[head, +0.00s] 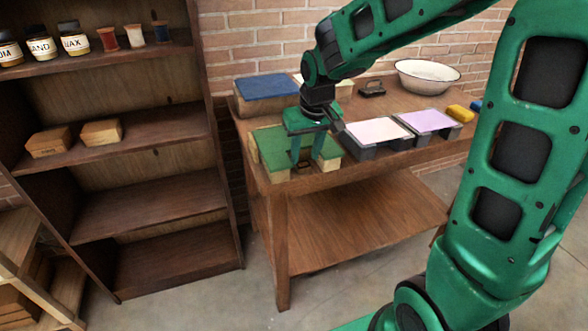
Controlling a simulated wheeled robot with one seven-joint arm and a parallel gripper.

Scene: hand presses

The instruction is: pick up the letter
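My green gripper (308,158) is lowered at the front left of the wooden table (350,220), over a green-topped block (270,148). Its two fingers point down and stand apart, with a gap between them. A small brown piece (303,168) shows low near the fingertips; it is too small to tell whether it is the letter or whether the fingers touch it. No other thing in view can be clearly made out as a letter. The gripper hides part of the green-topped block.
A blue-topped block (266,87) stands behind. Pink (378,131) and lilac (428,121) panels lie to the right, with a white basin (428,77), a dark-handled tool (372,89) and a yellow block (460,113). A dark shelf (150,200) stands close at left.

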